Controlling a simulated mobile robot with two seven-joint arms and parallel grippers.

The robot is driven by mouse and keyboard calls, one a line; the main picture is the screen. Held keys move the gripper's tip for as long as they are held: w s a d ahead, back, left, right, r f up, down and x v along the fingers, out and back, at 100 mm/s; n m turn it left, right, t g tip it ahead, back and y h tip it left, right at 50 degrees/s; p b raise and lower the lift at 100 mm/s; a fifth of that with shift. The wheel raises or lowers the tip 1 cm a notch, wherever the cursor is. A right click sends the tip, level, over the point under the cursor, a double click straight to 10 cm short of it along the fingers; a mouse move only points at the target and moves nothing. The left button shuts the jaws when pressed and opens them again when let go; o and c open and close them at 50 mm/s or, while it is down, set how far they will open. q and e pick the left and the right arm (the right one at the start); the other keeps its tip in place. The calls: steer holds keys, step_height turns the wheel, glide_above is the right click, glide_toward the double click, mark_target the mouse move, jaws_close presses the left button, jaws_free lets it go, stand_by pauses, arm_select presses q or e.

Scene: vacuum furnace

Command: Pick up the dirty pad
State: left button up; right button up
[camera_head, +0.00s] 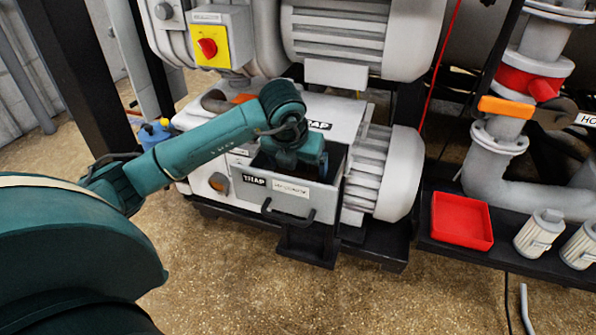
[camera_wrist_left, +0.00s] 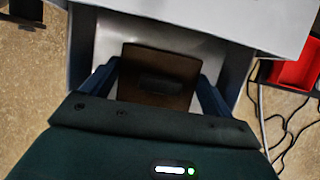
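The dirty pad (camera_wrist_left: 157,65) is a brown, squarish piece with a darker strip across its middle. My right gripper is not in view.
The drawer's walls stand close around my left gripper, with a black handle (camera_head: 287,215) in front. A red tray (camera_head: 461,221) and grey canisters (camera_head: 539,233) stand on the dark ledge at right. A ribbed motor (camera_head: 385,172) is beside the drawer.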

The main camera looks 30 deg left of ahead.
arm_select(q)
steer(key=c, duration=0.5)
steer(key=shift+c, duration=0.2)
